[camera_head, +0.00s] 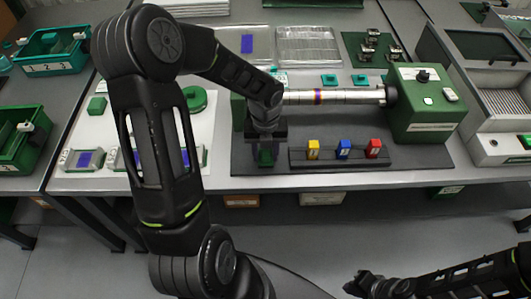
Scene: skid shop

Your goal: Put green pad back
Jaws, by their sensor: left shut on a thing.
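The green pad (265,157) is a small dark green block at the left end of a dark rack (335,164). My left gripper (265,146) points down over it and is shut on it. The gripper hides the pad's upper part, and I cannot tell whether the pad touches the rack. Yellow (313,149), blue (344,149) and red (374,148) pads stand upright in a row on the rack, to the right of the gripper. My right gripper (368,284) is low at the bottom of the view, away from the bench. Its jaw opening is unclear.
A green machine (425,105) with a horizontal shaft (325,97) stands behind the rack. Green bins (50,50) are on the left. A grey machine (490,100) is on the right. The dark mat in front of the rack (400,178) is clear.

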